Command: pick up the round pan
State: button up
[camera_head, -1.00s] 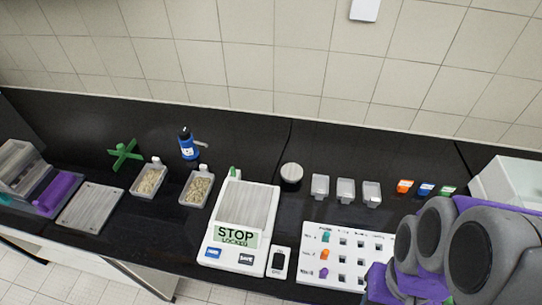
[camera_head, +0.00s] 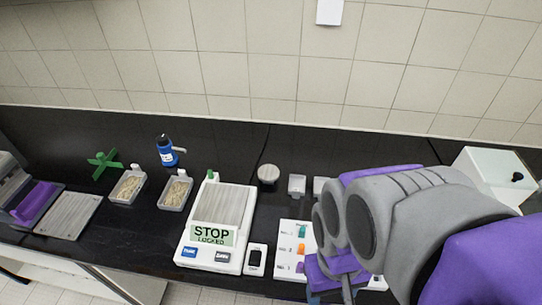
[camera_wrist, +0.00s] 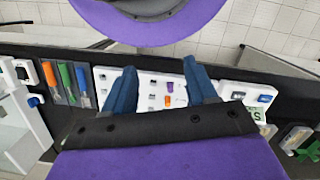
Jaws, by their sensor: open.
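The round pan (camera_head: 268,173), a small pale grey disc-topped piece, stands on the black bench behind and right of the scale. It shows no clear sign in the wrist view. My gripper (camera_wrist: 160,66) is open and empty, its two blue fingers apart over the white peg board (camera_wrist: 150,92). In the head view my arm covers the right part of that board (camera_head: 285,262), and my gripper's fingers are mostly hidden there. The gripper is in front and right of the pan, clear of it.
The white scale (camera_head: 190,252) carries a ribbed plate and a STOP LOCKED sign. Small clear trays (camera_head: 297,185) stand right of the pan, some hidden by my arm. Two sample trays (camera_head: 127,187), a blue bottle (camera_head: 166,152) and a green cross (camera_head: 104,163) stand left.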

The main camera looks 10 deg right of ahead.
aim_at(268, 173)
jog(key=i+j+z, duration=0.1)
jog(key=z, duration=1.25)
jog(key=l+z, duration=0.2)
jog(key=z, duration=0.65)
jog(key=k+j, duration=0.2)
jog(key=j, duration=0.15)
jog(key=k+j, duration=0.25)
jog(key=k+j+u, duration=0.1)
jog(key=j+u, duration=0.25)
jog(key=k+j+u, duration=0.1)
jog(key=u, duration=0.3)
jog(key=j+u, duration=0.35)
jog(key=u, duration=1)
